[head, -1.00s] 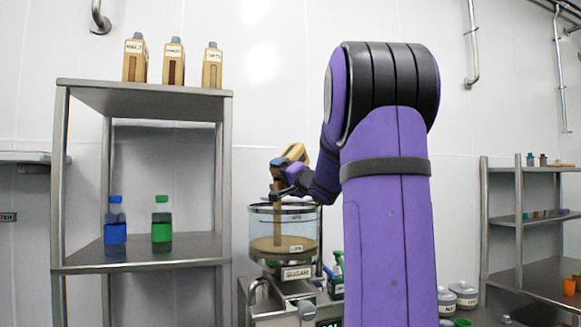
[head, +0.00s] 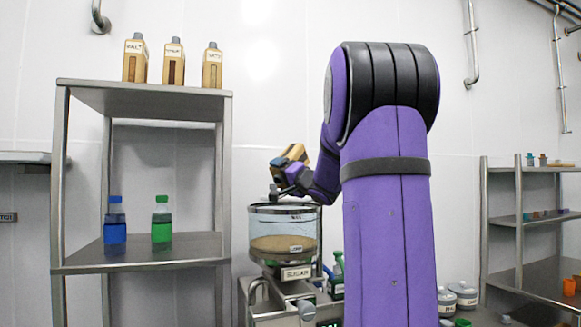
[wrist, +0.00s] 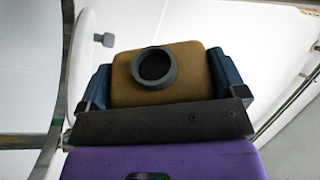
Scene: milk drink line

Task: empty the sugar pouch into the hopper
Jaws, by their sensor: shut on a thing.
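My gripper (head: 280,172) is shut on the tan sugar pouch (head: 296,152) and holds it tilted above the hopper. In the wrist view the pouch (wrist: 190,88) sits between my two blue-grey fingers, its round dark spout facing the camera. The spout looks dark inside, and I cannot tell whether sugar is left in it. The clear round hopper (head: 285,225) stands below, labelled SUGAR, with a layer of tan sugar (head: 285,243) in it. No stream shows between pouch and hopper.
A steel shelf (head: 140,252) on the left holds a blue bottle (head: 115,222) and a green bottle (head: 161,222). Another rack (head: 535,220) stands at the right. White lidded tubs (head: 463,294) sit low beside my arm.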

